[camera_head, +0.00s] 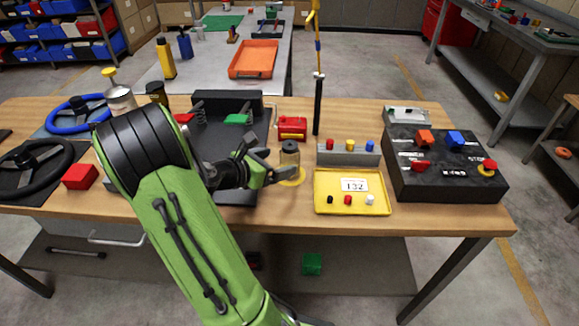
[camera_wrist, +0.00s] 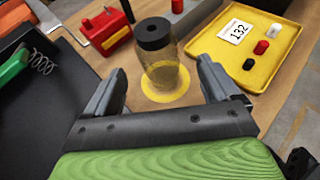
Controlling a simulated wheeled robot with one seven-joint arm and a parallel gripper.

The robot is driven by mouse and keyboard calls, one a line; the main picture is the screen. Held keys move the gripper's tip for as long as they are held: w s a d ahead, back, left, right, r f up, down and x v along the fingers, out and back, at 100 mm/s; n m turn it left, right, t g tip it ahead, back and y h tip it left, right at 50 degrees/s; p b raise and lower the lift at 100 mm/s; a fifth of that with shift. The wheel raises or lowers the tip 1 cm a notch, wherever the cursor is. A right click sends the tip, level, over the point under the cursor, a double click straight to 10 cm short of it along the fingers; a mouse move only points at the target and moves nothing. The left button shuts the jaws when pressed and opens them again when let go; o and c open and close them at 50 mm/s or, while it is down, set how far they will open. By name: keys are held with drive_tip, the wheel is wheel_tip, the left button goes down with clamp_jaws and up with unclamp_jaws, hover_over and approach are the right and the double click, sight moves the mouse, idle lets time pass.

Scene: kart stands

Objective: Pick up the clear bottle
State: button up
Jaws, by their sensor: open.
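The clear bottle (camera_head: 289,157) stands upright on the wooden table, on a yellow ring marking (camera_head: 298,179). It has a dark cap and see-through walls. In the wrist view the bottle (camera_wrist: 160,62) stands ahead of my gripper, roughly centred between the fingers. My gripper (camera_head: 270,168) is open and just left of the bottle in the head view. In the wrist view my gripper (camera_wrist: 160,85) has one finger on each side of the bottle's lower part, with gaps showing and nothing held.
A yellow tray (camera_head: 352,207) with a "132" card and small pegs lies right of the bottle. Behind are a red box (camera_head: 292,127), a grey peg block (camera_head: 348,158) and a thin upright post (camera_head: 318,105). A black control panel (camera_head: 445,180) stands farther right.

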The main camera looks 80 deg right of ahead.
sight(282, 159)
drive_tip(key=b+x, duration=0.2)
drive_tip(key=x, duration=0.4)
drive_tip(key=shift+d, duration=0.25)
drive_tip(key=shift+c, duration=0.5)
drive_tip(key=c, duration=1)
